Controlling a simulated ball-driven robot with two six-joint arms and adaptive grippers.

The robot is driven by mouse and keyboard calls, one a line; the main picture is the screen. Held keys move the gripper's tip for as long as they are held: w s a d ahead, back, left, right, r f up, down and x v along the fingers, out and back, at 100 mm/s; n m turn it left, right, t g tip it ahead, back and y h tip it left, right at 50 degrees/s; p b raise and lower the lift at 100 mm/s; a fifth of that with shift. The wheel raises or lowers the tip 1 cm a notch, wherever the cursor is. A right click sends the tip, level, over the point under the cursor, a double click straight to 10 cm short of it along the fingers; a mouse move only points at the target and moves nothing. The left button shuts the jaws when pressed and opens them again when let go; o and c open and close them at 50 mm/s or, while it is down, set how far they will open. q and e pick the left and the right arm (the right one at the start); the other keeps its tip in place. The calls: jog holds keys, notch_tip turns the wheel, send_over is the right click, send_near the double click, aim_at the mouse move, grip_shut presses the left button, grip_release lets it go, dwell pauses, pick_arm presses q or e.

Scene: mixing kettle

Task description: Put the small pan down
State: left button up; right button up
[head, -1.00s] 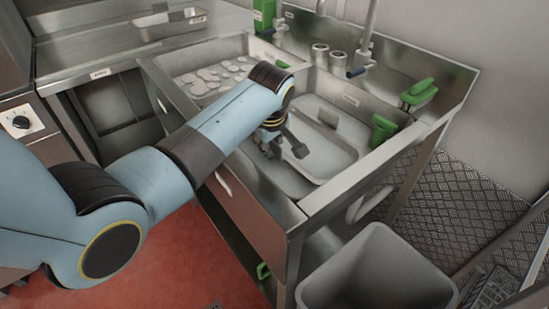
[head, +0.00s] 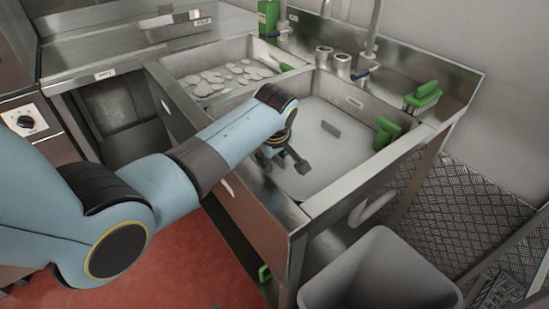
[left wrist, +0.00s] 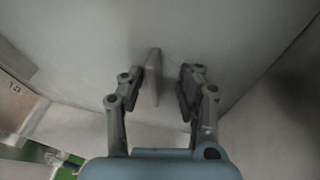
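The right sink basin (head: 346,104) shows a smooth grey surface, and I cannot make out a pan's rim in it. A small flat grey piece (head: 331,129) stands up from that surface; I cannot tell whether it belongs to the small pan. My left gripper (head: 281,163) is over the front left part of this basin, to the lower left of the piece. In the left wrist view my left gripper (left wrist: 157,95) is open, with a flat upright grey plate (left wrist: 153,77) beyond and between its fingers, nearer the left one. My right gripper is not in view.
The left basin (head: 183,69) holds several pale plates or discs. Green-handled items (head: 387,131) sit at the right basin's rim, with another green item (head: 423,94) on the right ledge. Taps stand behind. A grey bin (head: 381,275) is below at front right.

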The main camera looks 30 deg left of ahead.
pick_arm(q)
jog(key=p+v, duration=0.2)
jog(key=v, duration=1)
jog(key=shift+r, duration=0.1)
